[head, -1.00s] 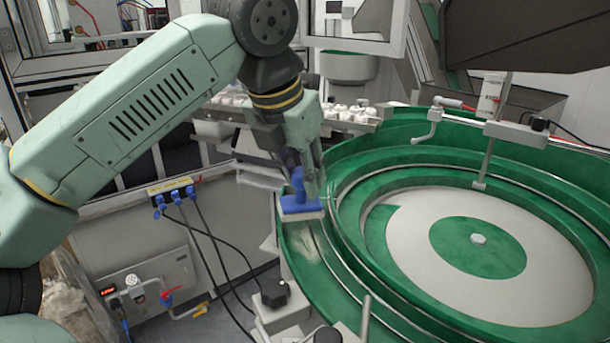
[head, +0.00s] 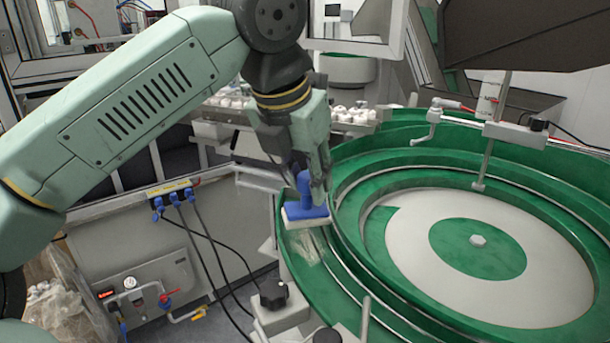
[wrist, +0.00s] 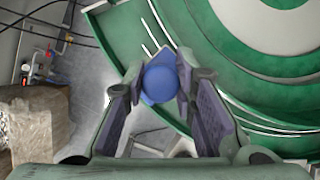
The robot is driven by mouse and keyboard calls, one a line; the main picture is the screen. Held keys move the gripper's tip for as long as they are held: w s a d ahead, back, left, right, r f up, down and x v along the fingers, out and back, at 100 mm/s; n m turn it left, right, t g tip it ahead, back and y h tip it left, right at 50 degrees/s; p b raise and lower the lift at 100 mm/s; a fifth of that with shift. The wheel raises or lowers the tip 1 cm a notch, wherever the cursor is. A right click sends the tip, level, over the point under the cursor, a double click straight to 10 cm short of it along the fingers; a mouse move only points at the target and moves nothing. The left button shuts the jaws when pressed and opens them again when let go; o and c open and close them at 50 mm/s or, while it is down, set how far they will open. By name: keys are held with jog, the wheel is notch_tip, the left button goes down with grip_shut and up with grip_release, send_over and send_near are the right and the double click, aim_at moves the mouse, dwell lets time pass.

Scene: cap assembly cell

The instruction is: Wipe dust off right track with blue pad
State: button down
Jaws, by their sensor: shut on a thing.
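My gripper (head: 310,185) is shut on the handle of the blue pad (head: 305,211), with its fingers on both sides of the handle. In the wrist view the round top of the blue pad (wrist: 160,78) shows between the fingers of my gripper (wrist: 160,88). The pad's pale underside is at the left outer part of the green track (head: 335,270), seemingly on or just above its surface. A pale dusty patch (head: 312,247) lies on the track just in front of the pad. The track also shows in the wrist view (wrist: 120,35).
A black knob (head: 274,292) on a bracket stands at the bowl's left edge. A metal arm (head: 484,160) reaches over the bowl's inner part. A tray of white caps (head: 350,115) is behind my gripper. Cables (head: 205,250) hang left of the bowl.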

jog(key=shift+s+d+b, duration=0.65)
jog(key=shift+s+b, duration=0.1)
jog(key=shift+s, duration=2.45)
jog(key=w+a+r+p, duration=0.1)
jog(key=w+a+p, duration=0.1)
jog(key=w, duration=0.8)
jog(key=shift+p, duration=0.9)
jog(key=shift+r, duration=0.15)
notch_tip(320, 180, up, 6)
jog(key=p, duration=0.1)
jog(key=shift+r, duration=1.45)
